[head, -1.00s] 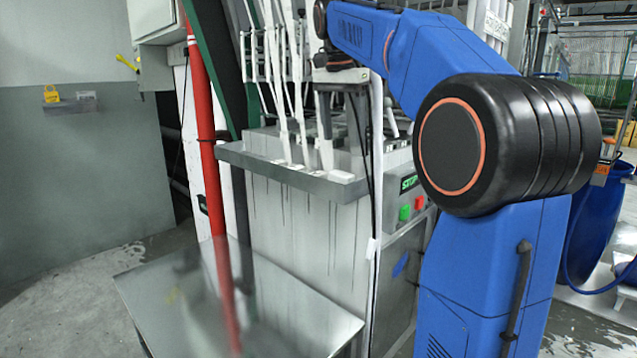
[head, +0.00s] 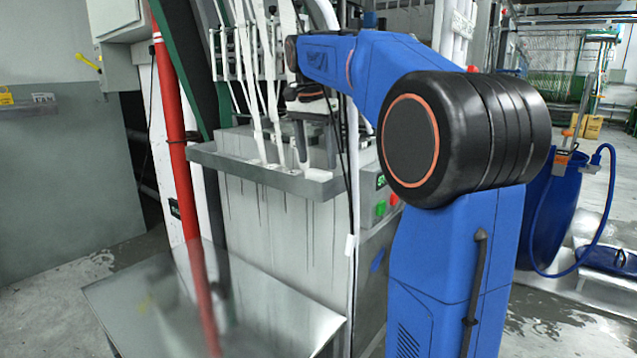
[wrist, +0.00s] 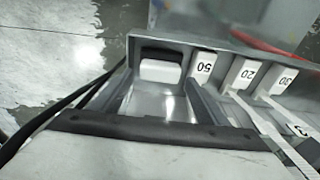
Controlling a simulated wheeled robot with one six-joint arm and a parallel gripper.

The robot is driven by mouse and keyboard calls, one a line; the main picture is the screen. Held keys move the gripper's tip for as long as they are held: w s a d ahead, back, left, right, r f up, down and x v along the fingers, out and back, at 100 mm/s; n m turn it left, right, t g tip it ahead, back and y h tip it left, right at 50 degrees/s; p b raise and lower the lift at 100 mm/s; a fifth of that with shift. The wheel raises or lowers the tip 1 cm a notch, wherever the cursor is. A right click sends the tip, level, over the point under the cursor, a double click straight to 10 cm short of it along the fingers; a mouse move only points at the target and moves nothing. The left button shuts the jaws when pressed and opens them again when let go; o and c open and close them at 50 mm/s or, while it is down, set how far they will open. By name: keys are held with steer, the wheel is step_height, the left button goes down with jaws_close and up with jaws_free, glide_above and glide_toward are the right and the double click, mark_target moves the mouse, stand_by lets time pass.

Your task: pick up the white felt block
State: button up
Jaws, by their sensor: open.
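The white felt block (wrist: 161,71) sits at the edge of the metal ledge, with a dark part behind it. In the head view a small white piece (head: 318,175) on the ledge, just below my gripper, looks like the same block. My gripper (wrist: 158,88) is open and empty in the wrist view, its two fingers pointing towards the block from either side. Whether the fingertips reach past its sides cannot be told. My gripper (head: 316,160) also shows in the head view, pointing down over the ledge.
White numbered blocks, among them the 50 block (wrist: 204,66) and the 20 block (wrist: 241,74), stand close to the right finger. White webbing strips (head: 268,100) hang left of my gripper. The machine's grey ledge (head: 250,170) lies below. A red pole (head: 178,150) stands at the left.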

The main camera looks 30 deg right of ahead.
mark_target(318, 171)
steer(key=shift+w+d+f, duration=0.1)
steer(key=shift+d+f, duration=0.05)
steer(key=shift+f, duration=0.75)
steer(key=shift+w+d+f, duration=0.1)
steer(key=shift+d+f, duration=0.05)
steer(key=shift+f, duration=0.7)
steer(key=c, duration=0.9)
steer(key=shift+c, duration=0.2)
steer(key=shift+s, duration=0.1)
steer(key=shift+a+r, duration=0.15)
steer(key=shift+r, duration=0.05)
steer(key=r, duration=0.6)
steer(key=shift+s+a+r, duration=0.1)
steer(key=shift+a+r, duration=0.1)
steer(key=shift+r, duration=0.2)
steer(key=s+a, duration=0.3)
steer(key=a, duration=0.6)
steer(key=s+a, duration=0.3)
steer(key=a, duration=0.6)
steer(key=shift+s, duration=0.3)
steer(key=shift+f, duration=0.1)
steer(key=shift+o, duration=1.1)
